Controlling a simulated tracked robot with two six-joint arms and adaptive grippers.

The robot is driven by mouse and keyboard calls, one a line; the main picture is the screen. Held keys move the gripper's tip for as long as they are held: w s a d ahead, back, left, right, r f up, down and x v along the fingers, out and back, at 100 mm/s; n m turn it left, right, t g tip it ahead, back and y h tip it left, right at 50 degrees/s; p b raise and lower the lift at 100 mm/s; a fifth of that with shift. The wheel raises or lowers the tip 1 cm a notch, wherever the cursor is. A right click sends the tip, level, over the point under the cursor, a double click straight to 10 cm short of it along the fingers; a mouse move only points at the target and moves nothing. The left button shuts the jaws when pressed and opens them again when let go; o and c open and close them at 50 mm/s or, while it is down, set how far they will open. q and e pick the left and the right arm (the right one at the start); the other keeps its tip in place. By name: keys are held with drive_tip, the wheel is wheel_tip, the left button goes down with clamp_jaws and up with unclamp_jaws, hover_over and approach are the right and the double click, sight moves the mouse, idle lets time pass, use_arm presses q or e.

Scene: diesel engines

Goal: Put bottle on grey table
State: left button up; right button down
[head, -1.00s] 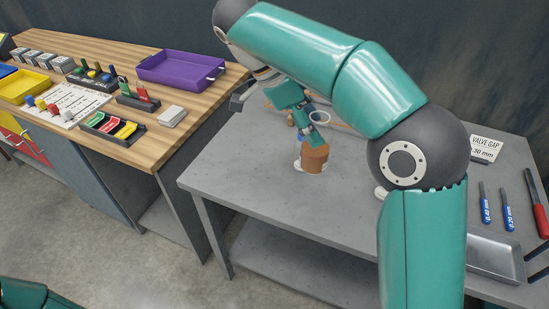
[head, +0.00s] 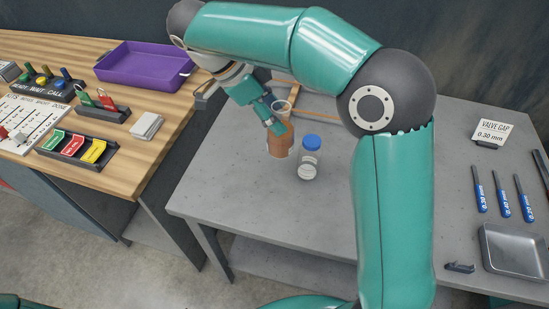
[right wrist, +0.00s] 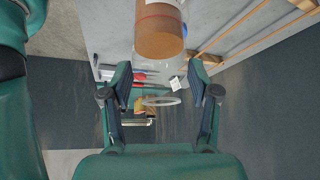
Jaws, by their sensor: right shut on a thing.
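A clear bottle with a blue cap (head: 309,157) and whitish contents stands upright on the grey table (head: 235,185). My right gripper (head: 272,118) is shut on a clear, open-rimmed container with brown contents (head: 281,140), just left of and behind the bottle. In the right wrist view, the brown contents (right wrist: 160,32) lie beyond the fingers and the clear rim (right wrist: 160,101) shows between them. I cannot tell whether its base touches the table. My left gripper is not in view.
A wooden bench at left holds a purple tray (head: 145,66), coloured card holders and a white stack (head: 147,126). Blue-handled tools (head: 503,200), a metal tray (head: 515,248) and a valve gap sign (head: 492,131) lie at right. The grey table's front left is clear.

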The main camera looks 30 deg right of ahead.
wheel_tip(320, 180, down, 10)
drive_tip(key=shift+f+p, duration=0.1)
drive_tip(key=shift+p, duration=0.2)
wheel_tip(320, 180, down, 4)
drive_tip(key=shift+r, duration=0.1)
drive_tip(key=shift+c, duration=1.3)
unclamp_jaws()
approach(274, 147)
drive_tip(key=f, duration=0.1)
drive_tip(key=w+f, duration=0.1)
drive_tip(key=f, duration=0.1)
drive_tip(key=w+f, duration=0.1)
drive_tip(key=f, duration=0.1)
drive_tip(key=shift+w+d+b, duration=0.15)
drive_tip(key=shift+w+b, duration=0.1)
drive_tip(key=shift+b, duration=0.15)
